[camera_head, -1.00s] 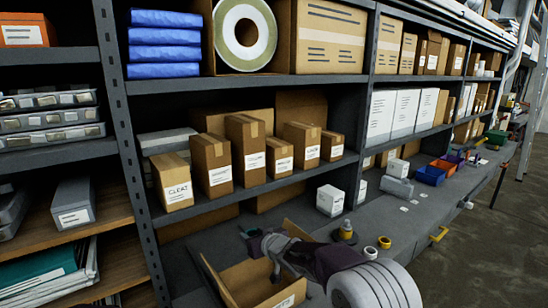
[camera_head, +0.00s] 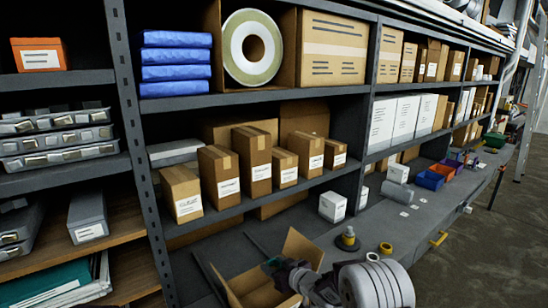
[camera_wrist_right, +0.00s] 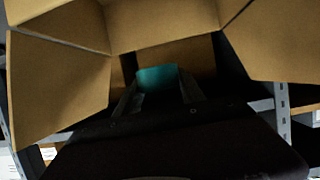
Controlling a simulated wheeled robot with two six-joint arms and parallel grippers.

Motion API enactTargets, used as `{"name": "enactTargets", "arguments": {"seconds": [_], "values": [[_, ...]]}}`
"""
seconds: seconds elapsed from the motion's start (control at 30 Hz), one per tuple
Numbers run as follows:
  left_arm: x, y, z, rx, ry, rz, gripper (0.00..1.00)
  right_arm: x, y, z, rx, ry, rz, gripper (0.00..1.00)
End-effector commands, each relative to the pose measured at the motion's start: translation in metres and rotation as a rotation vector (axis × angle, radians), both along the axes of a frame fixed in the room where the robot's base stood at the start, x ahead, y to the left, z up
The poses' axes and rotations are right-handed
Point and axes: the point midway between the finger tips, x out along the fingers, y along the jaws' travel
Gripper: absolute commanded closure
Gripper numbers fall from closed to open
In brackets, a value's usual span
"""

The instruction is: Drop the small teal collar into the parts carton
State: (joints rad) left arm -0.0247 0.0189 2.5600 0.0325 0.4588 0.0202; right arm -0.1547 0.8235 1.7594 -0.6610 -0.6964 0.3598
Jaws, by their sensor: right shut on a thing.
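The small teal collar (camera_wrist_right: 157,77) shows in the right wrist view between the two dark fingers of my right gripper (camera_wrist_right: 157,90), which is shut on it. The parts carton (camera_wrist_right: 60,75) is open, with its brown flaps spread around the fingers and collar. How deep the collar sits in it I cannot tell. In the head view the carton (camera_head: 302,249) stands at the bottom middle on the grey bench, and my right gripper (camera_head: 272,267) is over its opening. The collar is hidden there. My left gripper is not in view.
Shelving with brown boxes (camera_head: 218,175) rises behind the carton. A white box (camera_head: 332,206), a yellow-and-grey item (camera_head: 348,238) and a yellow ring (camera_head: 385,248) stand on the bench to its right. Red and blue bins (camera_head: 430,179) are farther along.

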Motion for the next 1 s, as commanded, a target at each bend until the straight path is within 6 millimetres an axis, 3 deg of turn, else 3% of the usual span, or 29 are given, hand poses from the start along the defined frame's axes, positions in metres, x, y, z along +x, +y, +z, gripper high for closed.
{"name": "enactTargets", "arguments": {"seconds": [0.5,0.77,0.8,0.9,1.0], "values": [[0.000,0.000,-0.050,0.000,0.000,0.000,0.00,0.000,0.000,-0.060,0.000,0.001,-0.001,0.92],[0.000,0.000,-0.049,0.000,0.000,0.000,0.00,0.000,0.000,-0.060,-0.001,0.001,-0.001,0.92],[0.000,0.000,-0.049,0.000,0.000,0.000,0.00,0.000,0.000,-0.060,-0.001,0.001,-0.001,0.51],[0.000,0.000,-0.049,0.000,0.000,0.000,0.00,0.000,0.000,-0.060,-0.001,0.001,-0.001,0.28],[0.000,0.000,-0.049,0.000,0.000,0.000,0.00,0.000,0.000,-0.060,-0.001,0.001,-0.001,0.28]]}}
